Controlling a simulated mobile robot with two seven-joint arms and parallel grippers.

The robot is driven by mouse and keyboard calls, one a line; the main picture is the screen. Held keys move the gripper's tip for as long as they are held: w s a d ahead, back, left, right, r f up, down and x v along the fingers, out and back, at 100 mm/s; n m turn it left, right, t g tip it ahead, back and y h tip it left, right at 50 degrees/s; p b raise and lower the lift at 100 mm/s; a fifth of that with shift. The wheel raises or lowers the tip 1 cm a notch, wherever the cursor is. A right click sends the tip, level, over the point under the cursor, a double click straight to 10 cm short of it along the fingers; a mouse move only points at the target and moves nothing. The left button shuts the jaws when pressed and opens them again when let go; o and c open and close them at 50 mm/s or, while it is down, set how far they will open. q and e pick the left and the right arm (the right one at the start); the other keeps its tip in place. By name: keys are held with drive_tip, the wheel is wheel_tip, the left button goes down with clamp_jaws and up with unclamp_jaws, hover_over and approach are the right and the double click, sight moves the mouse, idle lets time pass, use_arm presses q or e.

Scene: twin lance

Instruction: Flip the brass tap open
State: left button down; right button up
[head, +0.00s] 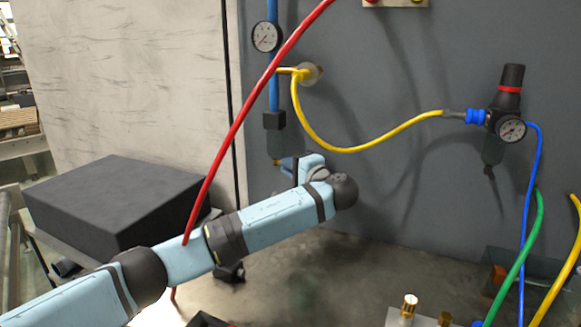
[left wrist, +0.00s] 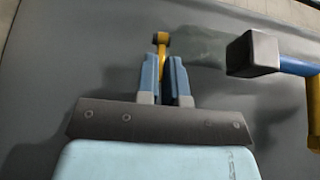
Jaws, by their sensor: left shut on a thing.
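In the head view my left gripper (head: 285,163) is at the grey wall, below the dark block on the blue pipe. My arm and fingers hide most of the tap there. My right gripper is not in view.
A dark block (head: 274,120) ends the blue pipe (head: 273,92) just above my gripper. A yellow hose (head: 345,147) runs to a regulator (head: 508,105). A black box (head: 115,200) stands left.

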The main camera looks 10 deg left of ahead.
use_arm(q)
drive_tip(key=shift+w+d+n+g+y+p, duration=0.1)
drive_tip(key=shift+w+n+g+y+p, duration=0.15)
drive_tip(key=shift+n+g+y, duration=0.45)
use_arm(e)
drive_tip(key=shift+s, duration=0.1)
use_arm(q)
drive_tip(key=shift+r, duration=0.1)
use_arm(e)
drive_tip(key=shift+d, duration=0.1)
use_arm(q)
drive_tip(key=c, duration=1.2)
unclamp_jaws()
drive_tip(key=shift+c, duration=0.2)
drive_tip(key=p+v, duration=0.5)
drive_tip(key=v, duration=0.9)
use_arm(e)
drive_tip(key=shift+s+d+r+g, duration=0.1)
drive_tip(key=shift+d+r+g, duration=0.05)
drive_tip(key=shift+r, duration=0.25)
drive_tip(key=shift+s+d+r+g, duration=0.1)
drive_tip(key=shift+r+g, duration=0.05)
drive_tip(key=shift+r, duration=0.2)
